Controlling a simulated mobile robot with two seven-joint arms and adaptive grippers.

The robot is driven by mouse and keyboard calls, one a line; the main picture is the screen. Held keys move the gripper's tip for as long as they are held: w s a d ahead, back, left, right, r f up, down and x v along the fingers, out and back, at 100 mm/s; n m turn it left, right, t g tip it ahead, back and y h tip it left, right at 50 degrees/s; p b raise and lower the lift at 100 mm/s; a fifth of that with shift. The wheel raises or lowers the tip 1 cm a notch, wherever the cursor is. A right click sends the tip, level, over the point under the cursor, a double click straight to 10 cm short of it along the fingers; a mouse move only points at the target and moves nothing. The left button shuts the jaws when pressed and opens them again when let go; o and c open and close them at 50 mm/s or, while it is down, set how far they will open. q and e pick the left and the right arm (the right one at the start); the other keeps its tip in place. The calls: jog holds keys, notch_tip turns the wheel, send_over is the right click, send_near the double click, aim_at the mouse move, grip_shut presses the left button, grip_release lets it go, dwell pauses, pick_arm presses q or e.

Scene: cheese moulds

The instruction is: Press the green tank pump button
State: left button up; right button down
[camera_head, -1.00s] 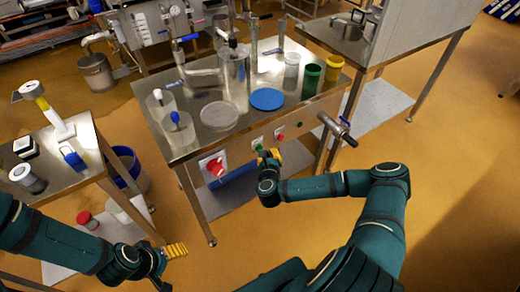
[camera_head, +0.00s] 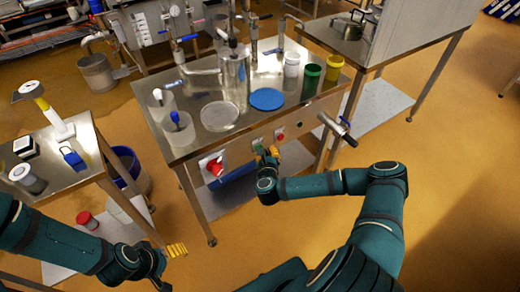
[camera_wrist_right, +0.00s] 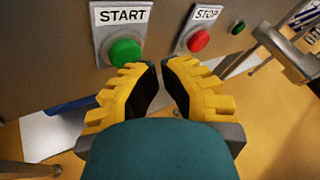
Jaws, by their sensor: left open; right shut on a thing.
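The green button (camera_wrist_right: 124,52) sits on a grey plate labelled START (camera_wrist_right: 122,15) on the table's front panel. In the head view the green button (camera_head: 257,144) shows just above my right gripper (camera_head: 268,156). In the right wrist view the yellow fingertips of my right gripper (camera_wrist_right: 161,70) are nearly together, with no object visible between them. They are to the right of the green button and a little below it; whether they touch the panel I cannot tell. My left gripper (camera_head: 176,250) is open and empty at the lower left, away from the panel.
A red button (camera_wrist_right: 198,40) under a STOP label is right of the green one. Cups, lids and jars stand on the metal table (camera_head: 215,148).

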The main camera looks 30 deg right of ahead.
jog(key=shift+w, duration=0.5)
dwell(0.6)
jog(key=shift+s, duration=0.95)
jog(key=s, duration=0.1)
jog(key=s+p, duration=0.1)
jog(key=s, duration=0.3)
jog(key=shift+d, duration=0.25)
dwell(0.8)
